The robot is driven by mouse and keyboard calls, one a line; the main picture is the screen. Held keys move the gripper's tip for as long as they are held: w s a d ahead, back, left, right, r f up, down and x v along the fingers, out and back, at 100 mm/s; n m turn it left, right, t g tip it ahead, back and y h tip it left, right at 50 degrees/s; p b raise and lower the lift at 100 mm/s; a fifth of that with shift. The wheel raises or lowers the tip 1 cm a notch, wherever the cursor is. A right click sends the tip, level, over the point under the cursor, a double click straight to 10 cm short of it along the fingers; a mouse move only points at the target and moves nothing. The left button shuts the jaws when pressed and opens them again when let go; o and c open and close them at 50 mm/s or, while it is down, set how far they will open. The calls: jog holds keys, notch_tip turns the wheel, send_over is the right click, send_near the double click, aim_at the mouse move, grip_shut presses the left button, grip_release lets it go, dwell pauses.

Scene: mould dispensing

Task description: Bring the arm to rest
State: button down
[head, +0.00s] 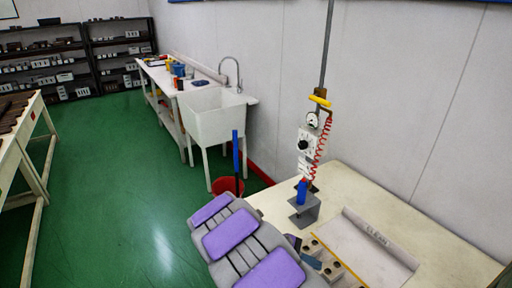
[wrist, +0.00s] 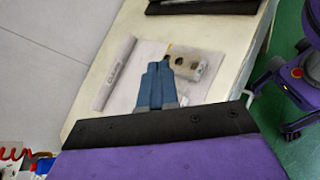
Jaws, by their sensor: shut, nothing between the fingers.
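My gripper (wrist: 157,68) is shut and empty, its blue fingers together in the wrist view. It is over the pale workbench (wrist: 130,22), near a grey block with round holes (wrist: 203,70). I cannot tell the height of the fingertips above the bench. The block also shows in the head view (head: 345,278), partly hidden at the bottom edge. A white marked area (head: 380,262) lettered "CLEAN" lies beside the block.
A dispensing stand with a blue syringe (head: 302,192), dial and red coiled hose (head: 321,140) stands at the bench's back. A white sink (head: 215,115) and red bucket (head: 228,186) are beyond. Dark shelves (head: 75,60) line the far wall. The green floor (head: 120,160) is clear.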

jog(key=s+d+r+m+g+y, duration=0.1)
jog(key=s+d+r+m+y, duration=0.25)
jog(key=s, duration=0.25)
jog(key=s+d+r+m+g+y, duration=0.1)
jog(key=s+d+r+m+y, duration=0.15)
jog(key=s+r, duration=0.3)
jog(key=s+a+r+m+t+y, duration=0.1)
jog(key=s+a+m+y, duration=0.1)
jog(key=s, duration=0.7)
jog(key=s+a+r+m+t+y, duration=0.1)
jog(key=s+a+r+m+y, duration=0.1)
jog(key=s, duration=0.6)
jog(key=a+m+y, duration=0.1)
jog(key=a+y, duration=0.1)
jog(key=a, duration=0.1)
jog(key=shift+s+y, duration=0.4)
jog(key=shift+d, duration=0.15)
